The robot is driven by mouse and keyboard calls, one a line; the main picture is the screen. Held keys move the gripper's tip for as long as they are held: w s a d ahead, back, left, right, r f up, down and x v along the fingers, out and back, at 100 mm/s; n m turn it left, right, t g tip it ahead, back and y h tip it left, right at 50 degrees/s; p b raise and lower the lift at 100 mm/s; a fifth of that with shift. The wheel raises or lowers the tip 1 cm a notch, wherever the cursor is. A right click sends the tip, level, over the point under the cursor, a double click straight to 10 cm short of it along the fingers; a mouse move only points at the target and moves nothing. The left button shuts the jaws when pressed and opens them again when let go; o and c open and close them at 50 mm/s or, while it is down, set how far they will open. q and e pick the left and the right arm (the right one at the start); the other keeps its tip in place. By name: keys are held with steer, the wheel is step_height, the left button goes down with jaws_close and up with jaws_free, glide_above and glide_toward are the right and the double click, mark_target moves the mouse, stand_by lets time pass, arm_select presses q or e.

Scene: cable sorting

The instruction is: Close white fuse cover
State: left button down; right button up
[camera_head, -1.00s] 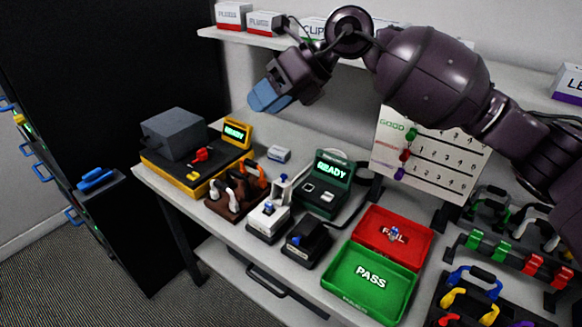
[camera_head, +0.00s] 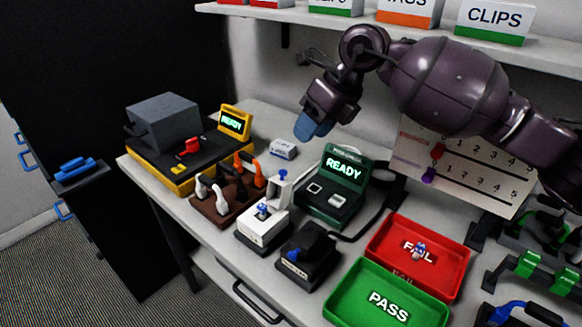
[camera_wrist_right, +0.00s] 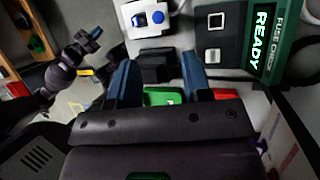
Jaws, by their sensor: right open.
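The white fuse fixture (camera_head: 263,231) stands on the workbench with a small blue-and-metal piece in its top. Its white cover (camera_head: 280,188) stands raised at the back right. The fixture's white block with a blue knob also shows at the top of the right wrist view (camera_wrist_right: 150,18). My right gripper (camera_head: 312,126) hangs in the air above and behind the fixture, clear of it. Its blue fingers are apart and empty in the wrist view (camera_wrist_right: 160,80). A dark arm, seemingly my left, ends in a small gripper (camera_wrist_right: 88,40); its jaws are too small to judge.
A green tester reading READY (camera_head: 335,190) stands right of the fixture, and a black fixture (camera_head: 308,257) in front. A brown rack (camera_head: 222,205) is to the left. Red FAIL (camera_head: 440,279) and green PASS (camera_head: 347,309) trays lie right. A shelf (camera_head: 410,32) runs above.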

mark_target(284, 171)
steer(key=b+x, duration=0.1)
steer(key=x, duration=0.7)
steer(key=shift+s+a+f, duration=0.15)
steer(key=shift+a+f, duration=0.05)
steer(key=shift+f, duration=0.1)
steer(key=shift+a+f, duration=0.3)
steer(key=shift+f, duration=0.3)
arm_select(q)
steer(key=shift+s+f, duration=0.3)
steer(key=shift+f, duration=0.4)
arm_select(e)
steer(key=shift+a+f, duration=0.1)
steer(key=shift+f, duration=0.05)
steer(key=shift+c, duration=0.3)
steer(key=c, duration=0.7)
arm_select(q)
steer(key=shift+a, duration=0.1)
arm_select(e)
jaws_close()
